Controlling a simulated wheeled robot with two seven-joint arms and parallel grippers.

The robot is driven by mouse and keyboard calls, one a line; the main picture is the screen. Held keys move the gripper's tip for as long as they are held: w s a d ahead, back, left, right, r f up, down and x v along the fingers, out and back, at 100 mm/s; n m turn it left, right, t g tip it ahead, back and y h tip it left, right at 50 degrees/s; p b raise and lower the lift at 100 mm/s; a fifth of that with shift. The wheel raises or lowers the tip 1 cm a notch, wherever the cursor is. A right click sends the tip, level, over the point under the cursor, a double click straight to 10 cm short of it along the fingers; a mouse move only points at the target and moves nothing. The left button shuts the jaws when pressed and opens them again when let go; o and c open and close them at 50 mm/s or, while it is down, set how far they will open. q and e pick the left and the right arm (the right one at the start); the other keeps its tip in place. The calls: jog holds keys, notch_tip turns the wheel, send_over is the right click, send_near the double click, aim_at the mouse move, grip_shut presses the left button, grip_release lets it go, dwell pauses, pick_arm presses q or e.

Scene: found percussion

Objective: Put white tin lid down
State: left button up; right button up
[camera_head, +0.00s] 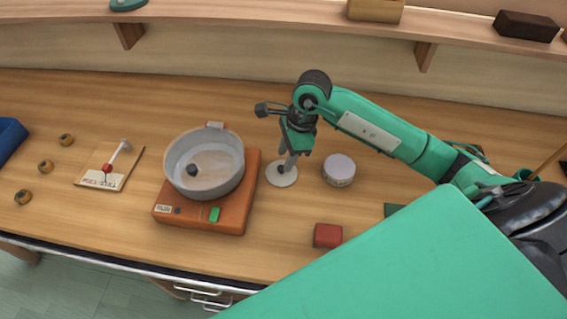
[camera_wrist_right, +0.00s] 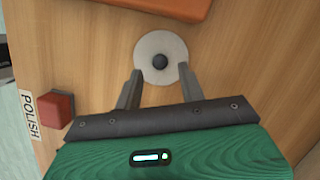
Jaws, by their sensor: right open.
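The white tin lid (camera_head: 283,178) lies flat on the wooden table, just right of the orange device. In the right wrist view the lid (camera_wrist_right: 147,69) is a pale disc with a dark round knob (camera_wrist_right: 160,62) at its middle. My right gripper (camera_head: 287,163) points down over the lid. In the wrist view my right gripper (camera_wrist_right: 159,84) is open, its two fingers apart on either side of the lid's near edge, with nothing between them that I can see held. I cannot tell whether the fingertips touch the lid. My left gripper does not show.
A grey pan (camera_head: 204,185) stands on the orange device (camera_head: 231,222). A white round tin (camera_head: 339,170) stands right of the lid. A red block (camera_head: 327,236) lies in front. A board (camera_head: 127,180) with a small striker and several brown rings are at left.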

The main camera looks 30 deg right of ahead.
aim_at(295, 169)
jog(key=b+v, duration=0.1)
jog(key=v, duration=0.7)
jog(key=shift+r, duration=0.2)
